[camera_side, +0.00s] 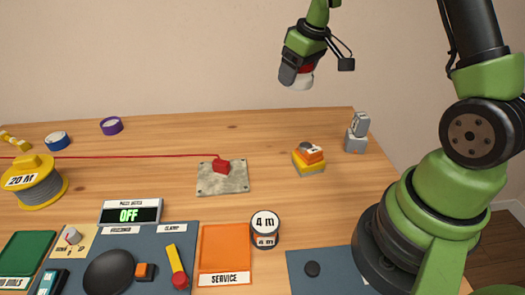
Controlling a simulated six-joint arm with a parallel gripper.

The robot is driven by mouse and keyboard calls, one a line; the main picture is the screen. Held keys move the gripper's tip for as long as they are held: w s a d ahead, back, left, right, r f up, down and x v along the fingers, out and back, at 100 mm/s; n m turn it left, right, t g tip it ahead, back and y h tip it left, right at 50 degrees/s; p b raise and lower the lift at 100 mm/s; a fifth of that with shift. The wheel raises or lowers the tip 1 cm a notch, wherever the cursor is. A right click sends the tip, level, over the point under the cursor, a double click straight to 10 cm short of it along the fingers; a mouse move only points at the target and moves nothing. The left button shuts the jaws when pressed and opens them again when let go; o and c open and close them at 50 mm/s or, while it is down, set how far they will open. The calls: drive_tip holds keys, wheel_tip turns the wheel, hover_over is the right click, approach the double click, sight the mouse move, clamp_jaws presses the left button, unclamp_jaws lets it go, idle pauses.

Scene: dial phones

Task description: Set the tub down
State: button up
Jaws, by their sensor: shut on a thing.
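My gripper (297,76) is high at the upper right, well above the table, pointing down. It is shut on a small tub (302,83) with a white lower part and a red band above it. The fingers and gripper body hide part of the tub. The tub hangs in the air, apart from everything below. The wooden table (130,163) lies beneath.
A block with an orange top (309,158) and a grey stacked piece (357,133) stand at the right. A metal plate (222,181) holds a red block with a red line. A "4 m" cylinder (265,228) stands beside the orange SERVICE mat (225,248). Bare wood lies between.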

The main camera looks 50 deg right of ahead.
drive_tip(key=s+a+r, duration=0.2)
drive_tip(key=a, duration=0.5)
drive_tip(key=s+a+r, duration=0.2)
drive_tip(key=a, duration=0.5)
hover_over(167, 178)
drive_tip(key=s, duration=0.1)
wheel_tip(167, 178, down, 10)
wheel_tip(167, 178, down, 10)
drive_tip(key=shift+f, duration=0.2)
drive_tip(key=shift+f, duration=0.1)
drive_tip(key=o, duration=1)
drive_tip(key=shift+c, duration=0.2)
